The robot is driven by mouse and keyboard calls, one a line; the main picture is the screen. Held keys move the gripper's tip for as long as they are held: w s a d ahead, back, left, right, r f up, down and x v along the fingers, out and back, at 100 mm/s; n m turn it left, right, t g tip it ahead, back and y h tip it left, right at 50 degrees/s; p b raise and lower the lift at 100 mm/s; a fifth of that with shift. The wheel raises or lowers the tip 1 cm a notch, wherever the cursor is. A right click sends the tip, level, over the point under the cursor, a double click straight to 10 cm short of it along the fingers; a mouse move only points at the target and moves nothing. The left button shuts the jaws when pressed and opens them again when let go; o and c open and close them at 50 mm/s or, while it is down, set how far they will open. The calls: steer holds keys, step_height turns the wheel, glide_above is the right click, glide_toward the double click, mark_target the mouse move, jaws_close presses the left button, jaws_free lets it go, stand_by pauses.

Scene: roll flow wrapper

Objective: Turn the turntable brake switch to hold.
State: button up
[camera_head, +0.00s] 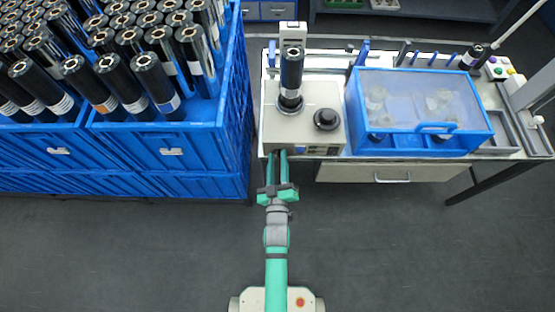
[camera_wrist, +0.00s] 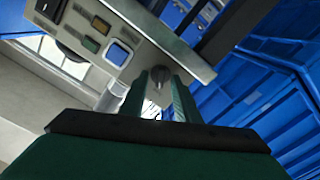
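The turntable machine (camera_head: 316,95) is a pale box on the workbench, with a black roll (camera_head: 291,72) upright on its round base and a black knob (camera_head: 326,118) on top. My gripper (camera_head: 278,154) reaches its front face, near the left corner. In the wrist view, a small grey pointed knob (camera_wrist: 158,77), apparently the brake switch, sits on the front panel (camera_wrist: 140,62). My gripper's green fingers (camera_wrist: 160,82) stand apart on either side of it. I cannot tell whether they touch it. The switch is hidden in the head view, and its labels are unreadable.
A blue crate (camera_head: 237,110) full of black rolls stands close to the left of my gripper. A blue case with a clear lid (camera_head: 420,95) sits right on the bench. The floor in front is clear.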

jaws_close()
steer(key=shift+d, duration=0.15)
steer(key=shift+m, duration=0.8)
steer(key=m, duration=0.4)
steer(key=shift+s, duration=0.1)
steer(key=m, duration=0.6)
steer(key=shift+d, duration=0.1)
steer(key=shift+m, duration=0.3)
